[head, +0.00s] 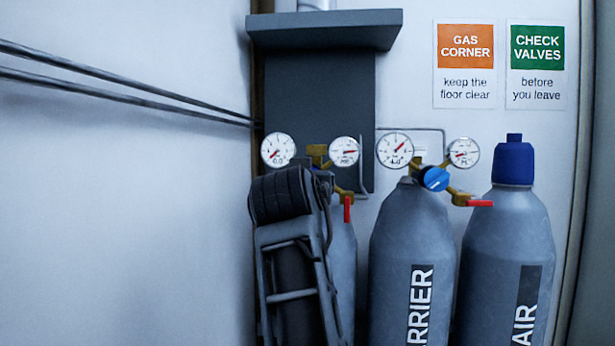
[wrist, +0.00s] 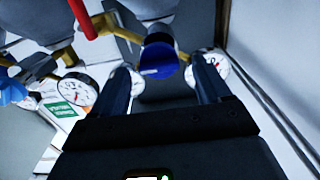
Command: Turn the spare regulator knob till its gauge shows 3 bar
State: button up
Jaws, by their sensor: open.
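The spare regulator sits on the leftmost cylinder (head: 343,250) in the head view, its brass body (head: 318,152) partly hidden behind my arm. Its left gauge (head: 278,150) reads 0.0, with the needle low at the left. Its right gauge (head: 344,151) has its needle pointing right. The blue knob (wrist: 158,58), with a pale mark, shows in the wrist view. My gripper (wrist: 161,68) is open, one finger on either side of the knob in the picture. Gaps show on both sides; how deep the knob sits between the fingers I cannot tell.
The carrier cylinder (head: 410,245), with a blue knob (head: 434,179) and two gauges, stands close right. A capped air cylinder (head: 510,250) stands beyond it. Red levers (head: 347,208) stick out below the regulators. A wall with pipes (head: 130,87) bounds the left.

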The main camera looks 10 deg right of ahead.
jog(key=shift+w+d, duration=0.15)
jog(key=shift+w, duration=0.25)
jog(key=shift+c, duration=0.3)
jog(key=c, duration=1)
jog(key=shift+f+b, duration=0.1)
jog(key=shift+b, duration=0.2)
jog(key=shift+f+m+b, duration=0.1)
jog(key=shift+m+b, duration=6.15)
jog(key=shift+m, duration=2.55)
